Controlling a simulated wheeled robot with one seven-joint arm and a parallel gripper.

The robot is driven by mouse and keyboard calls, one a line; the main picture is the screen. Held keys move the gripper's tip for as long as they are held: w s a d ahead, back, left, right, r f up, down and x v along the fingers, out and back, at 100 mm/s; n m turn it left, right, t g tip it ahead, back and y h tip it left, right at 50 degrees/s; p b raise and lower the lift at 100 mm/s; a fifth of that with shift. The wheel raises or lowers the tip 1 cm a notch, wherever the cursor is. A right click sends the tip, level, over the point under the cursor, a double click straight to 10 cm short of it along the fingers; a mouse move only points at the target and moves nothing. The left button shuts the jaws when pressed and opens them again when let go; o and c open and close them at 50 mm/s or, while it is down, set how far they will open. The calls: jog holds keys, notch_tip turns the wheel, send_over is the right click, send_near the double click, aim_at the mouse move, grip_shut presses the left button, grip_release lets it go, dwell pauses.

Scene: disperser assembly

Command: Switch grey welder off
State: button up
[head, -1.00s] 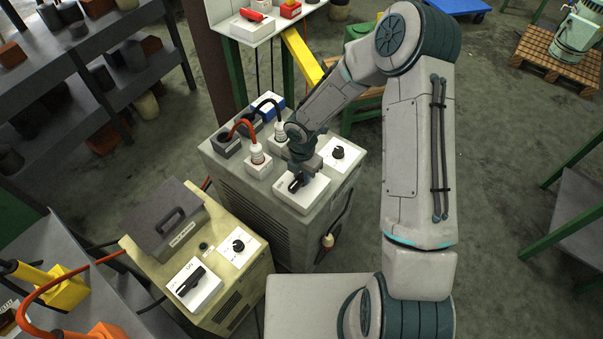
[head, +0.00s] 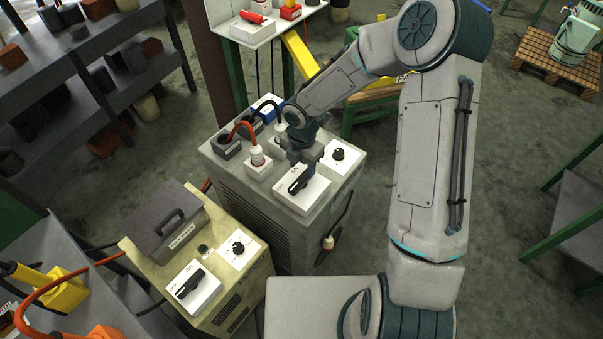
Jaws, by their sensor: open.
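The grey welder (head: 262,205) stands in the middle of the view. On its top is a white switch box (head: 309,198) with a black rotary handle (head: 298,183), which lies slanted from lower left to upper right. My gripper (head: 306,165) is open, just behind the handle in the picture, and partly covers the back of the switch box. The fingertips are small and dark; whether they touch the handle I cannot tell. A round black knob (head: 338,154) on a white plate sits to the right of my gripper.
A beige welder (head: 228,284) with its own black switch handle (head: 189,284) stands at the front left. Red and dark cables with white plugs (head: 257,156) rise left of my gripper. A white bench (head: 262,33) stands behind; open floor lies right.

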aim_at(302, 178)
notch_tip(302, 178, up, 8)
jog(key=shift+r, duration=0.15)
jog(key=shift+d, duration=0.1)
dwell(0.5)
jog(key=s+d+r+m+t, duration=0.1)
jog(key=s+d+r+m, duration=0.3)
jog(key=m, duration=0.5)
jog(key=s+d+r+m+t+b, duration=0.1)
jog(key=s+d+r+m, duration=0.4)
jog(key=s+r+m, duration=0.2)
jog(key=s+d+r+m+t+b, duration=0.1)
jog(key=s+d+r+m, duration=0.4)
jog(key=s+m, duration=0.3)
jog(key=m, duration=0.4)
jog(key=shift+s+d+r+m+t, duration=0.15)
jog(key=shift+s+r+m+t, duration=0.15)
jog(key=shift+s+r+t, duration=0.1)
